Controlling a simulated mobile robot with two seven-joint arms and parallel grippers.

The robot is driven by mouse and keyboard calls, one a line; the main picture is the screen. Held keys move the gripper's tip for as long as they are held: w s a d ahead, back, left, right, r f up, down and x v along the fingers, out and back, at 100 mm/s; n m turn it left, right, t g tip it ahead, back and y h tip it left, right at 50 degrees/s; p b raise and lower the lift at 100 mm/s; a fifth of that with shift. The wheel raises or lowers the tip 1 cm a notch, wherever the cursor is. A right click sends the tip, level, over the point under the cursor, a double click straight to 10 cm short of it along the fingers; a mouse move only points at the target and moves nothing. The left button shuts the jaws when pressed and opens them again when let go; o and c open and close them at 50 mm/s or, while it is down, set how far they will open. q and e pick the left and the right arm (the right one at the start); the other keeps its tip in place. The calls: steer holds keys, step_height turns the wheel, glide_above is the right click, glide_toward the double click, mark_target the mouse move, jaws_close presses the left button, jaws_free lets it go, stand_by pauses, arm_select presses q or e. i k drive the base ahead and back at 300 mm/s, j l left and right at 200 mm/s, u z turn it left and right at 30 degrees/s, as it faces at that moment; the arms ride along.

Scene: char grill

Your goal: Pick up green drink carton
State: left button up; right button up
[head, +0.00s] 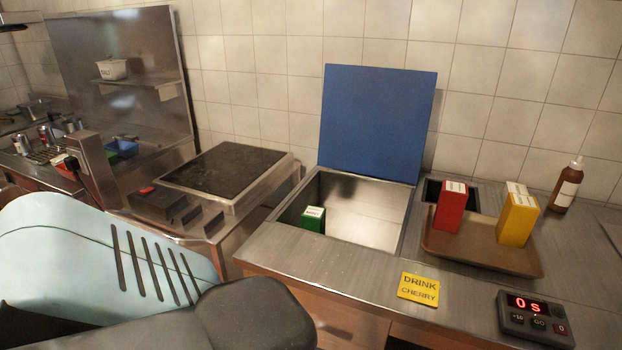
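The green drink carton (313,222) stands inside the open steel bin (374,211) in the counter, near its left front corner. Its white top and upper green part show; its lower part is hidden by the bin's front edge. A large light-blue and black part of my arm fills the lower left of the head view. Neither of my grippers can be seen in this view.
A blue lid (378,120) stands upright behind the bin. A brown tray (471,250) to the right holds a red carton (450,207) and a yellow carton (517,220). A timer (535,318), a yellow sign (418,289), a brown bottle (566,186) and a flat grill (222,170) surround them.

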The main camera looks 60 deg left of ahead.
mark_target(313, 218)
steer(key=i+l, duration=1.1)
steer(key=u, duration=2.2)
steer(key=i+u, duration=0.35)
steer(key=i, duration=0.15)
